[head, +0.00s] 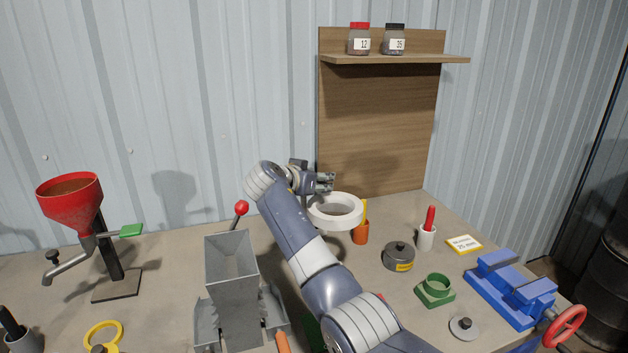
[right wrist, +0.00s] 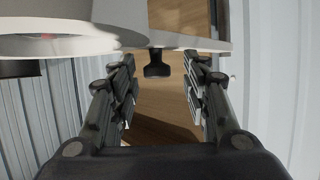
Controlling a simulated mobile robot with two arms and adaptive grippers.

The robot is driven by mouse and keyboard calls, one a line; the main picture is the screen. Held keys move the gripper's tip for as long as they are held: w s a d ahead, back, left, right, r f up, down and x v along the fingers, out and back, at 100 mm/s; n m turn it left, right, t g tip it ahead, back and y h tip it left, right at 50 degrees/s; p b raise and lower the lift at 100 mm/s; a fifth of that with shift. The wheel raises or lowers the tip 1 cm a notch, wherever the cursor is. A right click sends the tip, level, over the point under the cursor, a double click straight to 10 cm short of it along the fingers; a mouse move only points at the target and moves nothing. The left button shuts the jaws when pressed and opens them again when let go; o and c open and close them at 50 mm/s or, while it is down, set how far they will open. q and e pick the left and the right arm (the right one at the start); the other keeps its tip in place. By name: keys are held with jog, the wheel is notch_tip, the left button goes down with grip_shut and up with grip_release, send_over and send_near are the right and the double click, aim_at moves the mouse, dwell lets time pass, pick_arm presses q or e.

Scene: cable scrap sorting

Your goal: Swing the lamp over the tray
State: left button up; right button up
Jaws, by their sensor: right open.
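The lamp (head: 336,224), a white ring, hangs over the back middle of the bench in the head view. Its white underside (right wrist: 75,22) fills the top left of the right wrist view. A black knob (right wrist: 157,68) below the white edge appears between my right gripper's fingers, without visible contact. My right gripper (head: 326,182) is open beside the lamp's far left side; its spread fingers (right wrist: 158,80) also show in the wrist view. My left gripper is not in view. I cannot make out a tray; my right arm covers part of the bench.
A grey hopper (head: 232,270) stands left of my right arm, with a red funnel (head: 70,205) farther left. A wooden shelf (head: 420,59) rises behind.

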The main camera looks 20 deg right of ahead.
jog(key=v, duration=1.2)
